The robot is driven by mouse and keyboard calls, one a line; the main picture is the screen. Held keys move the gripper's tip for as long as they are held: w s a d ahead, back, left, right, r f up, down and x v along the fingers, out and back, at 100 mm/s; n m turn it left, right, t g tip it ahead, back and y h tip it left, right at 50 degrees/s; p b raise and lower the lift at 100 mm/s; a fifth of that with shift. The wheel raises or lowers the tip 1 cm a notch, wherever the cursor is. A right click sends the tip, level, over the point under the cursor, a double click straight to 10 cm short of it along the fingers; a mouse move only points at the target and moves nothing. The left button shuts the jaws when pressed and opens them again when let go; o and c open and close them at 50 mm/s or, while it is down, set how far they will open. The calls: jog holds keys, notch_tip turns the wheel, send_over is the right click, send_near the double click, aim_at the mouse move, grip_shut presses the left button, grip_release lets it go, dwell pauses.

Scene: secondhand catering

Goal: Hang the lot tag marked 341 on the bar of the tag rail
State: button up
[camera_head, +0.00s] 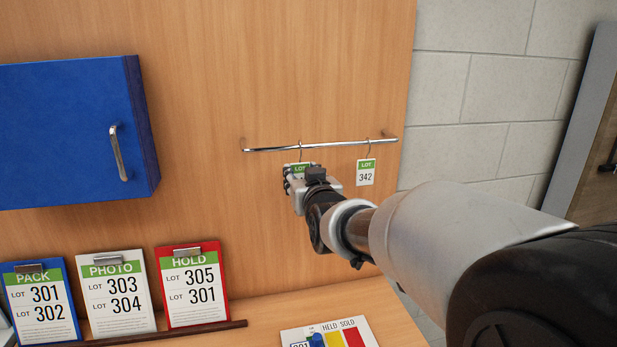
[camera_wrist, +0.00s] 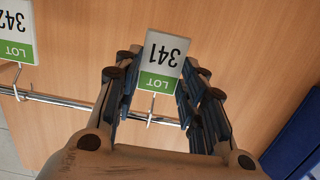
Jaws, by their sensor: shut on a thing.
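The lot tag marked 341 (camera_wrist: 162,55) is white with a green LOT band and shows upside down in the wrist view. My gripper (camera_wrist: 160,85) is shut on it, with a finger at each side. In the head view my gripper (camera_head: 297,180) is just below the tag rail's bar (camera_head: 270,149) and hides most of the tag; its green band (camera_head: 300,168) shows. The tag's wire hook (camera_head: 300,150) reaches up to the metal bar and crosses it. I cannot tell whether the hook rests on the bar. The bar also shows in the wrist view (camera_wrist: 75,101).
A tag marked 342 (camera_head: 366,173) hangs on the bar to the right. A blue cabinet (camera_head: 65,135) is at the left. PACK (camera_head: 40,305), PHOTO (camera_head: 115,293) and HOLD (camera_head: 190,287) clipboards lean below. A HELD SOLD card (camera_head: 350,335) lies on the counter.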

jog(key=o, duration=0.9)
jog(key=shift+o, duration=0.2)
jog(key=v, duration=1.1)
jog(key=s+d+f+m+g+h, duration=0.1)
jog(key=s+d+f+g, duration=0.2)
jog(key=s, duration=0.7)
jog(key=s+d+f+m+g+h, duration=0.1)
jog(key=s+d+f+g+h, duration=0.1)
jog(key=s+d+f+g, duration=0.2)
jog(key=s+d+f+m+g+h, duration=0.1)
jog(key=s+d+f+g, duration=0.3)
jog(key=s+d+f, duration=0.5)
jog(key=s+f, duration=0.1)
jog(key=s, duration=0.7)
jog(key=shift+s+h, duration=0.2)
jog(key=shift+h, duration=0.1)
